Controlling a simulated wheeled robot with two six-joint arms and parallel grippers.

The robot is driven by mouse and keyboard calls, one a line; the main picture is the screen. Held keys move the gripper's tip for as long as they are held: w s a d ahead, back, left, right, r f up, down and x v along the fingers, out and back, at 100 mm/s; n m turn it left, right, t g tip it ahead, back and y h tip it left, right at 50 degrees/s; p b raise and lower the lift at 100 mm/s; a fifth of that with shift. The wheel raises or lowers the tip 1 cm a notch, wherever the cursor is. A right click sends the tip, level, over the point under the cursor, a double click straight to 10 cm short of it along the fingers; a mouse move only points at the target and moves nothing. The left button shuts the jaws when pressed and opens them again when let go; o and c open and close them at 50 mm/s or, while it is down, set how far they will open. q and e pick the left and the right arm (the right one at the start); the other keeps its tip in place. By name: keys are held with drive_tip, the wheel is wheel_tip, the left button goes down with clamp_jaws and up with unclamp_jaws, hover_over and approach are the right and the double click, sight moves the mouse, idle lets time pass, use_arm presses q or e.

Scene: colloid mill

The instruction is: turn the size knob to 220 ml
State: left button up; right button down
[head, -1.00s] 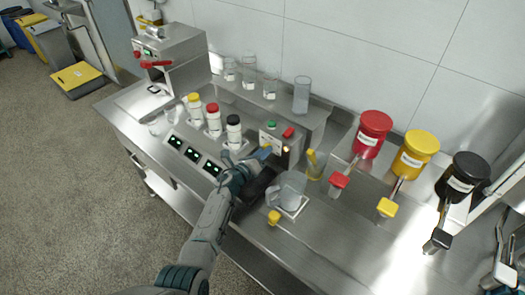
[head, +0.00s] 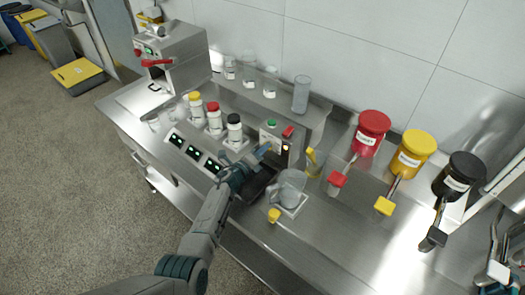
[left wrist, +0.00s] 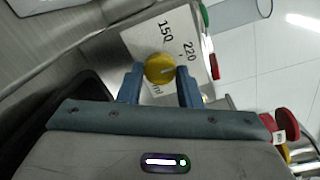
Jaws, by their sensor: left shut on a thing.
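The yellow size knob (left wrist: 159,68) sits on a white scale plate (left wrist: 150,36) marked 150 and 220 ml in the left wrist view. My left gripper (left wrist: 159,86) is shut on the knob, with one blue finger on each side of it. A pale mark on the knob points roughly to the right, near the 220 side, but its exact setting is hard to read. In the head view, my left gripper (head: 264,151) is at the front of the metal dispenser box (head: 272,138), and the knob is hidden there.
A green button (head: 272,123) and a red switch (head: 288,131) are close to the gripper. A clear jug (head: 290,187) stands just right of it. Several capped bottles stand left, with red (head: 373,122), yellow (head: 417,148) and black (head: 466,168) canisters at the right.

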use_arm(q)
drive_tip(key=shift+f, duration=0.1)
drive_tip(key=o, duration=1)
drive_tip(key=shift+c, duration=0.2)
